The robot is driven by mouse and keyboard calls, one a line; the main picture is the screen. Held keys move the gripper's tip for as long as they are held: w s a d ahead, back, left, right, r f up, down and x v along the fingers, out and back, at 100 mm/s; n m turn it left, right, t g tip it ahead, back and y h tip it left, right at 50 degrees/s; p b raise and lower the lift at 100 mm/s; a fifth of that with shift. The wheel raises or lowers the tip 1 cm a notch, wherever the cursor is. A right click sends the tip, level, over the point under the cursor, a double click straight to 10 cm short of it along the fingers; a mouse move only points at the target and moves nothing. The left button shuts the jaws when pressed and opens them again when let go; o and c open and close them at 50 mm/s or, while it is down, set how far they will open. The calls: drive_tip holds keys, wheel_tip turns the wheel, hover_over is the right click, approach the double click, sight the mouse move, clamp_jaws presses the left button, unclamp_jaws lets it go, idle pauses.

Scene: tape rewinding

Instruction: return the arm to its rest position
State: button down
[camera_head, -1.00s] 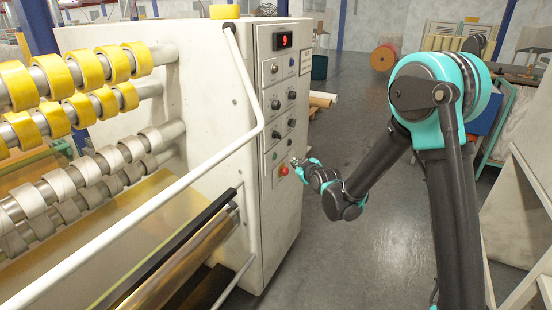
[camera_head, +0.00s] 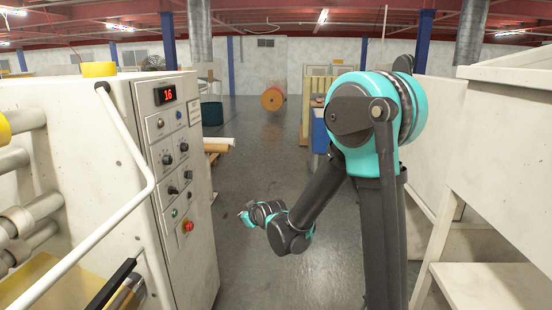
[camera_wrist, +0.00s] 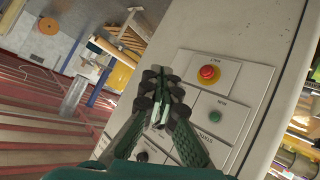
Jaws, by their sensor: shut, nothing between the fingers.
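My gripper (camera_head: 246,217) is at the end of my bent arm, in the open aisle to the right of the machine's control panel (camera_head: 172,166). It points toward the panel but is apart from it in the head view. In the wrist view my gripper (camera_wrist: 163,112) is shut and empty, with the panel behind it. The red button (camera_wrist: 208,73) and green button (camera_wrist: 215,116) show beyond the fingers. The red button (camera_head: 187,226) is also seen low on the panel in the head view. The red display (camera_head: 165,95) reads 16.
A white guard rail (camera_head: 128,150) runs along the machine at left. A white shelf or frame (camera_head: 490,235) stands close at right. Cardboard rolls (camera_head: 218,141), a dark green bin (camera_head: 212,113) and an orange reel (camera_head: 273,98) are further back. The aisle floor is clear.

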drive_tip(key=s+d+f+m+g+h, duration=0.3)
drive_tip(key=s+d+m, duration=0.2)
drive_tip(key=s+d, duration=0.8)
drive_tip(key=s+d+f+m+g+h, duration=0.3)
drive_tip(key=s+d, duration=1.1)
drive_tip(key=d, duration=0.5)
drive_tip(key=shift+f+m, duration=0.6)
drive_tip(key=shift+m, duration=0.5)
idle(3.5)
